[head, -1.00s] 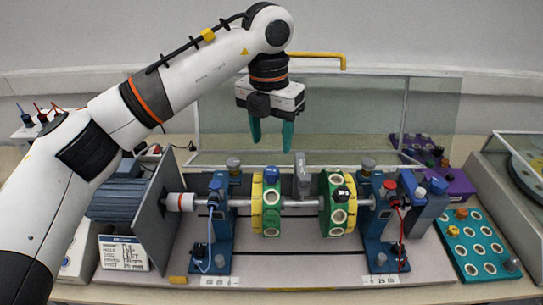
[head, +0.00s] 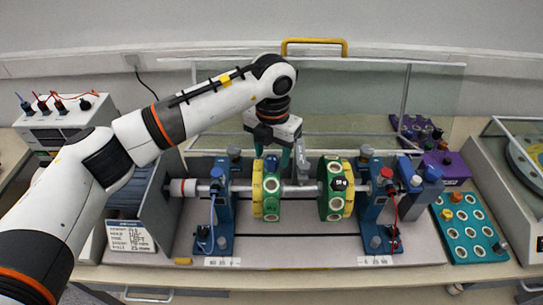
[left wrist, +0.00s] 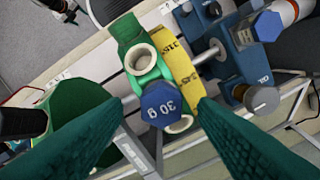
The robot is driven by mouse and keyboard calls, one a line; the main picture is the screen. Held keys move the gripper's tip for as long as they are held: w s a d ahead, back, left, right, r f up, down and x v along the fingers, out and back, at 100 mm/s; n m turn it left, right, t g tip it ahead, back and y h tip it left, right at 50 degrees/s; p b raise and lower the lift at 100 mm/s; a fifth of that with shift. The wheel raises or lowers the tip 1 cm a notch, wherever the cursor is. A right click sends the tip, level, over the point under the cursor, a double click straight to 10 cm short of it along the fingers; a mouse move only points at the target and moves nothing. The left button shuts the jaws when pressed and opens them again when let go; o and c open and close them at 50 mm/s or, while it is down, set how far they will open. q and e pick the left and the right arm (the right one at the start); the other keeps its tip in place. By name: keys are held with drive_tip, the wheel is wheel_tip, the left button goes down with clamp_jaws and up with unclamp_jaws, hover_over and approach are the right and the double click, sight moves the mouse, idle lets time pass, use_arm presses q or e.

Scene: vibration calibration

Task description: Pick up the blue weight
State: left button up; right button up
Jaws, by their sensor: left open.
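The blue weight (left wrist: 160,103) is a hexagonal cap marked "30 g". It sits in the rim of the left green-and-yellow disc (head: 266,198), beside an empty pale-ringed hole. In the head view the blue weight (head: 271,163) shows at the top of that disc. My left gripper (head: 285,160) is open and empty above the shaft, close to the disc; part of it is hidden behind the disc. In the left wrist view my left gripper (left wrist: 160,102) has a finger on either side of the weight. Contact cannot be told. My right gripper is out of view.
Blue bearing stands (head: 221,215) hold the shaft. A clear shield (head: 420,90) stands behind. A teal tray (head: 480,250) lies at right, near a purple block (head: 448,165).

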use_arm(q)
drive_tip(key=shift+f, duration=0.85)
drive_tip(key=shift+c, duration=0.5)
drive_tip(key=c, duration=0.9)
drive_tip(key=shift+r, duration=0.1)
drive_tip(key=shift+c, duration=0.2)
